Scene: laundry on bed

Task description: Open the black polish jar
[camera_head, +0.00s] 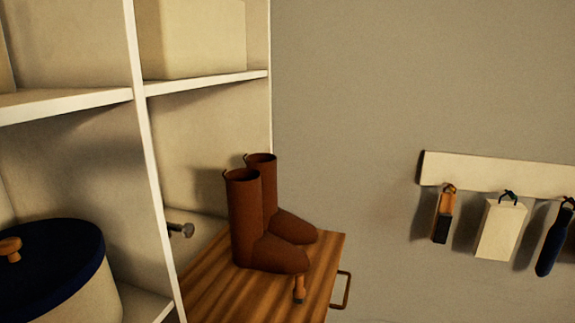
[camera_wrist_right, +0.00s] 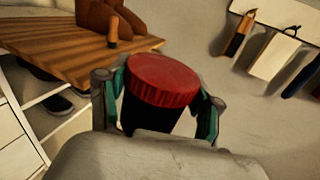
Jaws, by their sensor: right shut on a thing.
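A jar with a dark body (camera_wrist_right: 145,120) and a red ribbed lid (camera_wrist_right: 163,80) is held in my right gripper (camera_wrist_right: 158,102) in the right wrist view. The gripper's two fingers, with teal pads, are closed around the jar's sides. The lid sits on top of the jar, which tilts slightly in the picture. The lower part of the jar is hidden behind the gripper's body. The head view shows neither gripper nor the jar.
Brown boots (camera_head: 263,235) and a small wooden-handled item (camera_head: 299,289) stand on a striped wooden top (camera_head: 222,285). Shelves (camera_head: 145,150) with a blue-lidded round box (camera_head: 60,260) are at left. A brush (camera_head: 442,216), white block (camera_head: 499,228) and blue item (camera_head: 553,240) hang from a wall rack (camera_head: 490,175).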

